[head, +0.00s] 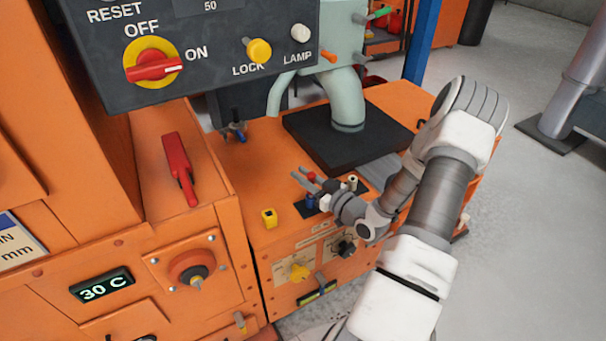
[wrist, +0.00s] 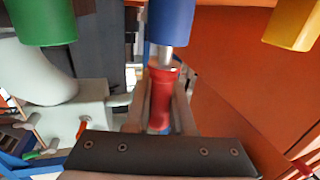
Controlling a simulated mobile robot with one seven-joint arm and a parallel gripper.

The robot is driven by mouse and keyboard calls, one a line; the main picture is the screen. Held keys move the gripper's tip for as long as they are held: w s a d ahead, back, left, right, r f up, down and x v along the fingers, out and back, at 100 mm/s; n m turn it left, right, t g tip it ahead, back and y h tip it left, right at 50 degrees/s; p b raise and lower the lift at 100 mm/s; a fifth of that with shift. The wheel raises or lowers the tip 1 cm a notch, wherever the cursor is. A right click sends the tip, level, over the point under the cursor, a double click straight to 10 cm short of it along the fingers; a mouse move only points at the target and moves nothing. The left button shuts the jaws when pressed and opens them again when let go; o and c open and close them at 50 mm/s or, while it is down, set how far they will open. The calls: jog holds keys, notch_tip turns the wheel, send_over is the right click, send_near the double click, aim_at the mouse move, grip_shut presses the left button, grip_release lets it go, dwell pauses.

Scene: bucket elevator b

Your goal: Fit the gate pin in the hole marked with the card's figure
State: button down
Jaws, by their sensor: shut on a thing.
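My gripper (head: 306,179) is low over the orange machine top in the head view, fingers shut on a red-handled pin (head: 312,176). In the wrist view the red pin (wrist: 163,95) lies between the two fingers (wrist: 165,110), and its bare metal shank points at a blue cylinder (wrist: 171,22). The shank's end meets the blue cylinder's edge in the picture; I cannot tell whether it is inside. A green cylinder (wrist: 43,20) and a yellow cylinder (wrist: 293,24) stand on either side. In the head view the yellow one (head: 269,218) is left of the blue one (head: 310,201). No figure card is readable.
A dark control box (head: 200,50) hangs above the work area. A pale green pipe (head: 345,100) stands on a black plate (head: 310,140) behind my gripper. A red lever (head: 180,168) is at left. Knobs (head: 300,273) sit on the front panel below.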

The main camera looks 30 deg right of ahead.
jog(key=shift+f, duration=0.75)
jog(key=c, duration=0.7)
grip_release()
jog(key=p+v, duration=0.3)
jog(key=v, duration=1.4)
jog(key=shift+s+p, duration=0.25)
jog(key=shift+p, duration=0.1)
